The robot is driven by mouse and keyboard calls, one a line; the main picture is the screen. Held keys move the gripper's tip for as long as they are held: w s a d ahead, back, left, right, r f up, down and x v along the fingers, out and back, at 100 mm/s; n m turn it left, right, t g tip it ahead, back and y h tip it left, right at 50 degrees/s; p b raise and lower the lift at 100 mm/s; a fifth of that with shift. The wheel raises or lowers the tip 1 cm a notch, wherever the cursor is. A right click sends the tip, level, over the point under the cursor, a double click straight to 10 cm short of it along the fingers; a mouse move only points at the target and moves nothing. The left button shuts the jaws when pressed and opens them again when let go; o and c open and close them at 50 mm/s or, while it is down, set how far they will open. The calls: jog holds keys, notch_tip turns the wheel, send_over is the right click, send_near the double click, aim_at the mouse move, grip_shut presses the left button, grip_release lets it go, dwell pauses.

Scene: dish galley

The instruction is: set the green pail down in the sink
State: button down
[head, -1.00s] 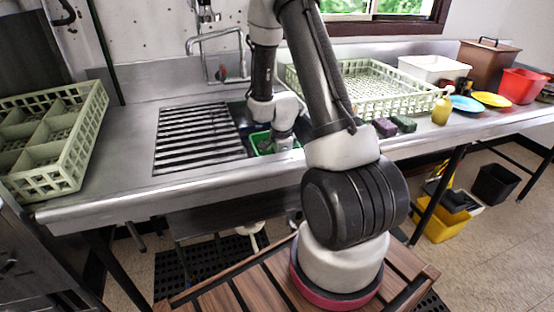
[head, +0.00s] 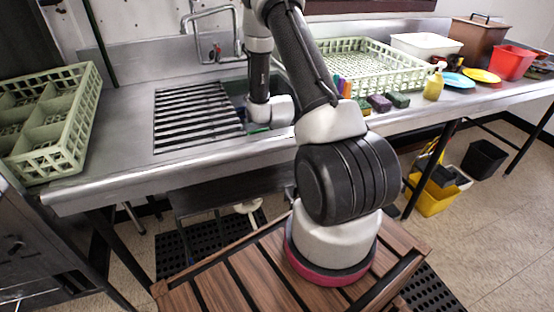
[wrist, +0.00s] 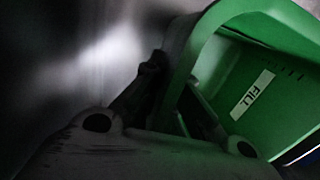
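The green pail (wrist: 255,75) fills the right of the wrist view, tilted in the picture, with a white "FILL" label on its inner wall. My gripper (wrist: 172,85) is shut on the pail's rim, with the wall between its fingers. In the head view only a sliver of the pail (head: 258,129) shows below my wrist. The sink (head: 238,86) lies under and behind my wrist, and the pail is down within its opening. Whether the pail's bottom touches the sink floor is hidden.
A slatted drain rack (head: 195,118) lies left of my wrist, and a tap (head: 215,50) stands behind. A pale green dish rack (head: 370,72) sits to the right, with sponges (head: 380,103) at its front. Another crate (head: 50,125) is at far left.

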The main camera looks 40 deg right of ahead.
jog(key=c, duration=1.6)
grip_release()
jog(key=shift+o, duration=0.2)
jog(key=s+a+r+n+t, duration=0.1)
jog(key=s+a+r+n, duration=0.25)
jog(key=r, duration=0.95)
jog(key=s+a+r+n+t, duration=0.15)
jog(key=r+n, duration=0.25)
jog(key=r, duration=0.8)
jog(key=s+a+r+n, duration=0.3)
jog(key=r+n, duration=0.1)
jog(key=r, duration=0.9)
jog(key=s+a+r+n, duration=0.1)
jog(key=s+n, duration=0.3)
jog(key=s, duration=0.4)
jog(key=s+a+r+n, duration=0.2)
jog(key=s+r+n, duration=0.2)
jog(key=s, duration=0.4)
jog(key=shift+s+a+r+n, duration=0.2)
jog(key=shift+a+n, duration=0.1)
jog(key=shift+n, duration=0.35)
